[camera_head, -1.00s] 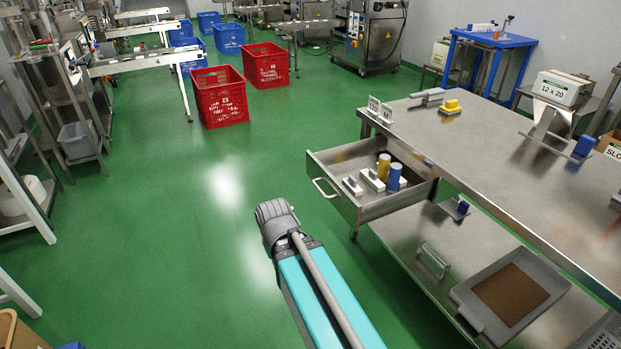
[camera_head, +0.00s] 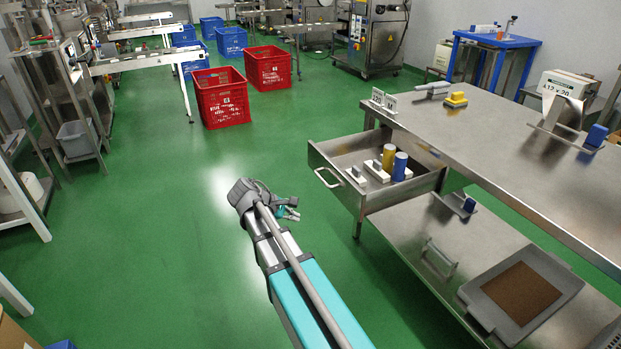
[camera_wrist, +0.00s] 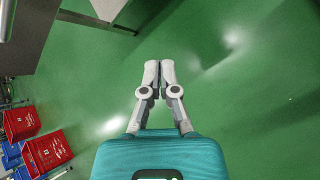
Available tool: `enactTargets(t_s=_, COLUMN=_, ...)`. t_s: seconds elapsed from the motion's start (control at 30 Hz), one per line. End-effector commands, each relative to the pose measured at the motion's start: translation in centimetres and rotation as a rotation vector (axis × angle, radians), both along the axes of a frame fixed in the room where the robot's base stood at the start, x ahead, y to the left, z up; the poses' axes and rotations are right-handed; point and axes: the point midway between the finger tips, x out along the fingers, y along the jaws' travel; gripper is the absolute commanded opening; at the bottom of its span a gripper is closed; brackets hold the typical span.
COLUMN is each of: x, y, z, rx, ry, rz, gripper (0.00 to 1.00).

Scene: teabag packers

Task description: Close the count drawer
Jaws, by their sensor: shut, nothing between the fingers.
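The drawer (camera_head: 402,189) under the near left end of the steel table is pulled open in the head view. Its bar handle (camera_head: 327,178) faces left. Inside are a yellow cylinder (camera_head: 388,158), a blue cylinder (camera_head: 399,167) and several small white blocks. My gripper (camera_head: 292,211) is left of the handle, apart from it, with clear floor between in the picture. In the wrist view my gripper (camera_wrist: 158,68) has its fingertips together over green floor, with nothing between them. Grey metal parts show at the upper left there; I cannot tell which are the drawer.
The steel table (camera_head: 500,140) carries white number signs, a yellow block and a scoop. Its lower shelf holds a grey tray (camera_head: 490,305) with a brown mat. Red crates (camera_head: 222,105) stand farther back. The green floor left of the drawer is clear.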

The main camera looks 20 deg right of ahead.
Motion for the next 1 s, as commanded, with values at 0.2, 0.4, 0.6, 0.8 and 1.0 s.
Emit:
enactTargets(t_s=0.2, x=6.0, y=-0.6, z=1.1, rx=-0.304, ry=0.233, rz=0.184, gripper=0.0)
enactTargets(t_s=0.4, x=10.2, y=0.1, z=3.3, rx=-0.55, ry=0.456, rz=0.275, gripper=0.0)
enactTargets(t_s=0.6, x=12.4, y=1.1, z=5.1, rx=-0.696, ry=0.609, rz=0.299, gripper=0.0)
enactTargets(t_s=0.8, x=12.9, y=1.5, z=5.9, rx=-0.74, ry=0.658, rz=0.301, gripper=0.0)
enactTargets(t_s=1.0, x=12.8, y=1.4, z=5.9, rx=-0.74, ry=0.659, rz=0.302, gripper=0.0)
